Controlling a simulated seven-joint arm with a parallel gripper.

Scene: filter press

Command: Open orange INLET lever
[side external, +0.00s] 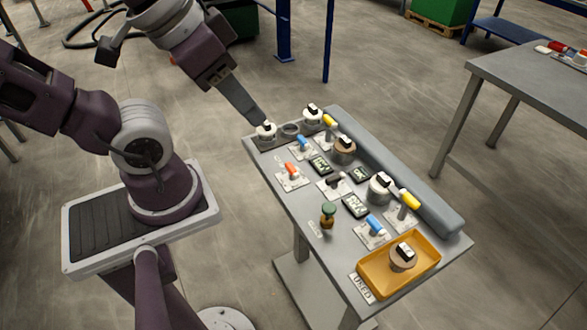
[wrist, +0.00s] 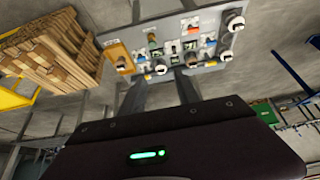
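The orange lever (side external: 290,169) stands on a small white plate near the left edge of the grey panel table (side external: 283,203). My gripper (side external: 262,122) is above the table's far left corner, close in the picture to a white-topped round part (side external: 266,131), and apart from the orange lever. In the wrist view my gripper (wrist: 160,79) shows two fingers with a gap between them and nothing held. The panel lies well beyond the fingertips there.
Near the orange lever are a blue lever (side external: 303,144), a black lever (side external: 334,180) and a green-topped valve (side external: 328,212). Yellow levers (side external: 410,198), gauges and knobs fill the rest. A yellow tray (side external: 374,281) is at the near end. A padded grey bar runs along the right edge.

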